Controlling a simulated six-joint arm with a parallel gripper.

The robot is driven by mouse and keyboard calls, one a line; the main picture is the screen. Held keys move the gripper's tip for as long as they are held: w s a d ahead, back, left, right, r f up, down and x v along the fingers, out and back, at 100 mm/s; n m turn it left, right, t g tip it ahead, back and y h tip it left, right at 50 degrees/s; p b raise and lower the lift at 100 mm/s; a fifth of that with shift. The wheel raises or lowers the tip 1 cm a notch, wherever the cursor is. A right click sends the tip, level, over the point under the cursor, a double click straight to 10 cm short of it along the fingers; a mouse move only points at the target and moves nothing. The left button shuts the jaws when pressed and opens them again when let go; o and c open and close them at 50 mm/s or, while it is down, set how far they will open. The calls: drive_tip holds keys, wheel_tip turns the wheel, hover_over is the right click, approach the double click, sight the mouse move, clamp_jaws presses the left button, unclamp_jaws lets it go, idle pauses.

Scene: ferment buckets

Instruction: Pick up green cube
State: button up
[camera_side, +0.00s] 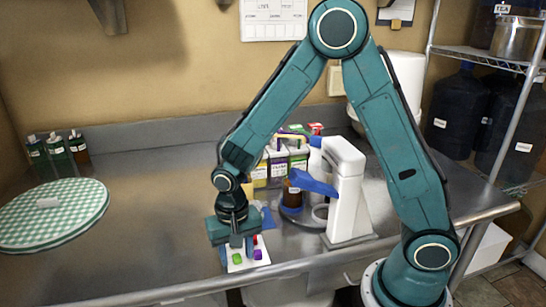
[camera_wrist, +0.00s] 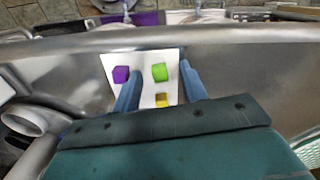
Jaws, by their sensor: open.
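The green cube (camera_wrist: 159,72) sits on a white card (camera_wrist: 143,57) in the wrist view. It also shows in the side view (camera_side: 237,258), close under my gripper (camera_side: 236,251). My gripper (camera_wrist: 160,68) is open, with its two blue fingers spread. In the wrist view the green cube appears between the fingertips, nearer the right finger. I cannot tell how far above the cube the tips are. No cube is held.
A purple cube (camera_wrist: 121,74) lies on the card left of the left finger, and a yellow cube (camera_wrist: 162,100) lies nearer the palm. A white dispenser (camera_side: 345,195) and several cartons (camera_side: 277,168) stand behind.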

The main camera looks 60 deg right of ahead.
sight(237, 256)
idle(0.3)
clamp_jaws()
drive_tip(key=shift+r, duration=0.1)
wheel_tip(237, 256, up, 20)
idle(1.0)
drive_tip(key=shift+d, duration=0.1)
idle(0.4)
